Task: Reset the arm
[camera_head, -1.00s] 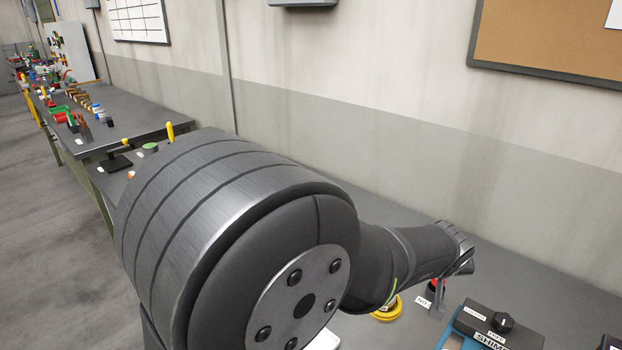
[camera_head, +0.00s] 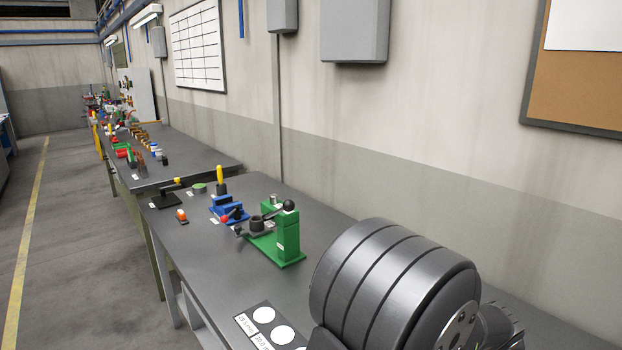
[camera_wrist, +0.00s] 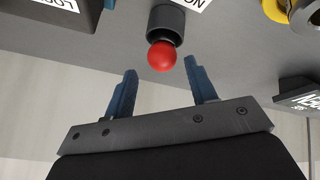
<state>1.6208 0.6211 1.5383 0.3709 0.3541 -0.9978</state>
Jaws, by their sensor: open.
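My gripper (camera_wrist: 160,92) shows in the wrist view with its two blue fingers spread apart and nothing between them. A red ball-shaped knob (camera_wrist: 162,56) on a dark cylindrical base lies just beyond the fingertips, apart from them. In the head view my arm fills the lower right, and my gripper is out of sight there.
In the head view a green fixture (camera_head: 287,235) with a lever, a blue vise-like tool (camera_head: 228,210) and a white-circled board (camera_head: 268,325) are on the bench. In the wrist view a labelled dark box (camera_wrist: 50,12) and a yellow ring (camera_wrist: 275,10) are near the knob.

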